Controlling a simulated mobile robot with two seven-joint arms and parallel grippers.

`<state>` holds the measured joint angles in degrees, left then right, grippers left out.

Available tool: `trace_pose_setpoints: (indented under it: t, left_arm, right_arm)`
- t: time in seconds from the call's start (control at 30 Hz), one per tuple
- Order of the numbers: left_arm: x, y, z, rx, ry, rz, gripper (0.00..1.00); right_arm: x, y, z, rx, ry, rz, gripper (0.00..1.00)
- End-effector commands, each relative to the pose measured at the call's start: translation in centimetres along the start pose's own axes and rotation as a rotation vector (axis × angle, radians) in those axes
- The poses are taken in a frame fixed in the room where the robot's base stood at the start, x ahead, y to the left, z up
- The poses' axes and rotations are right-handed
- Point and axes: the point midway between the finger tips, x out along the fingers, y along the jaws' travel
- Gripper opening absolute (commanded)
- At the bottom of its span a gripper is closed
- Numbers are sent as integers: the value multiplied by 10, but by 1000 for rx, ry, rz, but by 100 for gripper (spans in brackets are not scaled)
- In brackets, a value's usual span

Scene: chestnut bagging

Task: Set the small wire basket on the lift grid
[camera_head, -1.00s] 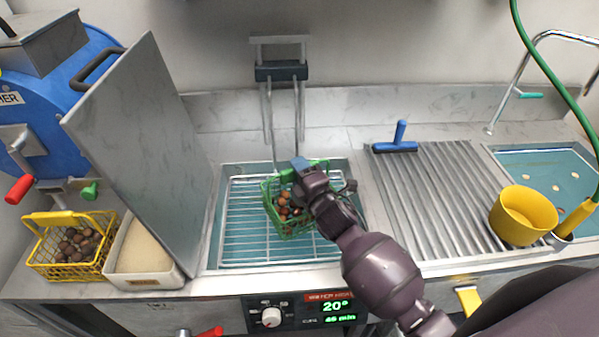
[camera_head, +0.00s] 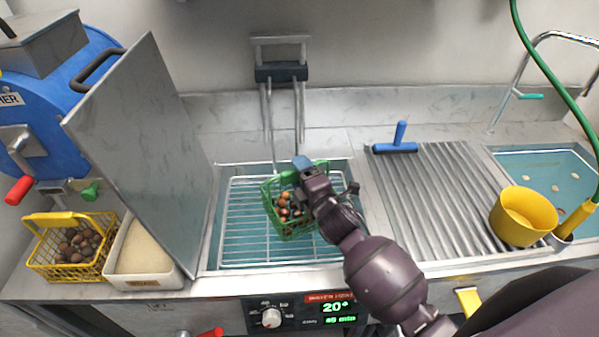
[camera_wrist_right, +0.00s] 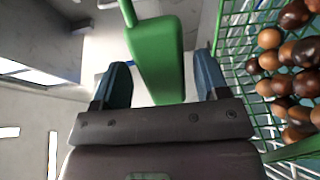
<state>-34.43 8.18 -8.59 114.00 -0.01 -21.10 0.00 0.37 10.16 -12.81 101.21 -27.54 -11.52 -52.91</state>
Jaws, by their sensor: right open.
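The small green wire basket (camera_head: 285,221) holds several brown chestnuts and sits on the lift grid (camera_head: 240,236) over the teal bath. My right gripper (camera_head: 303,166) is at the basket's right side by its green handle. In the right wrist view the two blue fingertips of the gripper (camera_wrist_right: 160,85) stand apart, with the green handle grip (camera_wrist_right: 158,55) between them and a visible gap on both sides. The chestnuts (camera_wrist_right: 292,65) show inside the green mesh at the right of that view. The gripper hides part of the basket's right side. My left gripper is not in view.
A yellow basket of chestnuts (camera_head: 70,250) and a white tub (camera_head: 145,255) stand left of an upright metal panel (camera_head: 145,150). A ribbed drainboard (camera_head: 440,195), a blue squeegee (camera_head: 397,146) and a yellow pot (camera_head: 523,216) are on the right. The lift frame (camera_head: 281,72) stands behind the basket.

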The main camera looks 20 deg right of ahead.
Motion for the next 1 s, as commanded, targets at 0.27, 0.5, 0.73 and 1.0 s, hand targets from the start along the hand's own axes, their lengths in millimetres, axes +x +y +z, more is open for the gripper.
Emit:
trace_pose_setpoints:
  t: [0.27,0.5,0.73,1.0]
  left_arm:
    - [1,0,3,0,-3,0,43]
    - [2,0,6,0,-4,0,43]
    - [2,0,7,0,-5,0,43]
    - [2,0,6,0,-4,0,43]
  right_arm:
    - [-49,-2,0,0,0,-2,68]
    - [-88,-1,0,0,-1,-3,68]
    - [-108,-1,0,0,-1,-1,68]
    - [-112,0,0,0,0,0,68]
